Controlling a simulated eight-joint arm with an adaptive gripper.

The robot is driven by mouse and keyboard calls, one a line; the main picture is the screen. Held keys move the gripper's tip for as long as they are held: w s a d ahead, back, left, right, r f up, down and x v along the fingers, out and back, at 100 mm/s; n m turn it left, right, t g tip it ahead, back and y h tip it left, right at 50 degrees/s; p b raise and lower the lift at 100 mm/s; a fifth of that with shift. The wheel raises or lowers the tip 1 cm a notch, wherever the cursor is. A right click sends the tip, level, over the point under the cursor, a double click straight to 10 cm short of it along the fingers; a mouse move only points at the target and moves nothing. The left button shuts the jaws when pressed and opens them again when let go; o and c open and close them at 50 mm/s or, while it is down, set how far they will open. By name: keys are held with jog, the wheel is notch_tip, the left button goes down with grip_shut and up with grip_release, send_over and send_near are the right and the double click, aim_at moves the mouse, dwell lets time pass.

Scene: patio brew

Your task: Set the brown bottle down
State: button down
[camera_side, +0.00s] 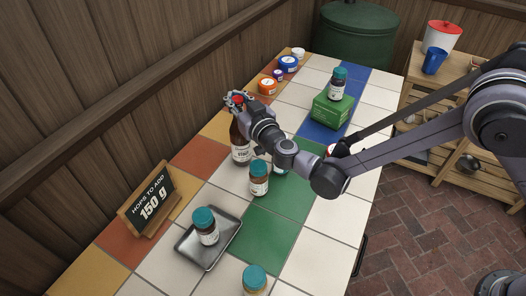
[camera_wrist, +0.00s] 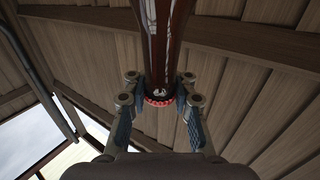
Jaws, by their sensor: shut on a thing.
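The brown bottle (camera_side: 240,141) has a red cap and a white label. In the side view it is upright at the wall side of the tiled table (camera_side: 190,273); I cannot tell whether its base touches the tiles. My gripper (camera_side: 237,101) is shut on its neck, just below the cap. In the wrist view the bottle neck (camera_wrist: 164,60) and its red cap (camera_wrist: 160,100) sit between the two fingers of my gripper (camera_wrist: 160,108). The arm hides some of the table to the right of the bottle.
A teal-lidded jar (camera_side: 259,183) stands close to the bottle. Another jar (camera_side: 206,233) is on a metal tray (camera_side: 184,250), and one more (camera_side: 254,281) is at the front. A sign (camera_side: 150,203) leans near the wall. A green box (camera_side: 332,109) bears a jar. Small tubs (camera_side: 267,87) stand farther back.

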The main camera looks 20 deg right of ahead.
jog(key=c, duration=1.7)
grip_release()
jog(key=shift+f, duration=0.15)
jog(key=o, duration=0.6)
